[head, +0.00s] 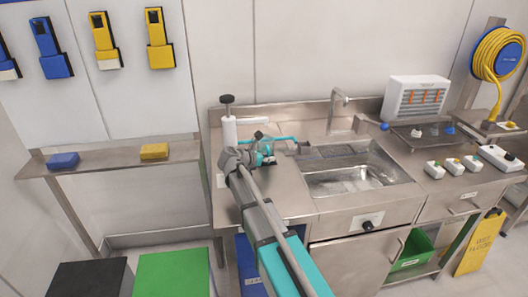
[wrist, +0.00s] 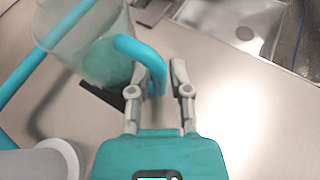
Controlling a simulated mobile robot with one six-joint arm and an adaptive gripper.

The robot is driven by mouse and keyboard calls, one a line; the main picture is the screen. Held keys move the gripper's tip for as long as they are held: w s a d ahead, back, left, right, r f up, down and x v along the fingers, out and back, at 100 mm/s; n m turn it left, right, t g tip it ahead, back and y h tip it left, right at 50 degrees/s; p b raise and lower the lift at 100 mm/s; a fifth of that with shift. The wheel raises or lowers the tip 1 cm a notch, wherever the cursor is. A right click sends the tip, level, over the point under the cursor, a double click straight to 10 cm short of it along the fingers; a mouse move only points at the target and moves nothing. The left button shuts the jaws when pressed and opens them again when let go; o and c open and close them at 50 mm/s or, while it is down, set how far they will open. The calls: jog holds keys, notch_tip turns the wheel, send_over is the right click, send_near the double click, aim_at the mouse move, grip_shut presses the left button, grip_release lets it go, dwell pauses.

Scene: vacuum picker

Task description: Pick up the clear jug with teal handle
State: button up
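The clear jug with teal handle shows at the upper left of the wrist view (wrist: 75,50), tilted in the picture, with a teal patch at one end. Its teal handle (wrist: 140,55) reaches between my fingers. My gripper (wrist: 160,75) is open, with the handle nearer the left finger and a gap before the right one; I cannot tell whether the left finger touches it. In the head view my gripper (head: 258,156) is at the counter left of the sink, and the jug is mostly hidden there by it.
A white cylinder with a black knob (head: 229,130) stands close behind my gripper, and a teal tube (head: 285,138) runs beside the jug. The steel sink (head: 358,178) with its tap (head: 338,105) lies to the right. The counter front left of the sink is clear.

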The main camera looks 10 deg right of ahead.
dwell(0.4)
grip_shut()
jog(key=shift+r, duration=0.1)
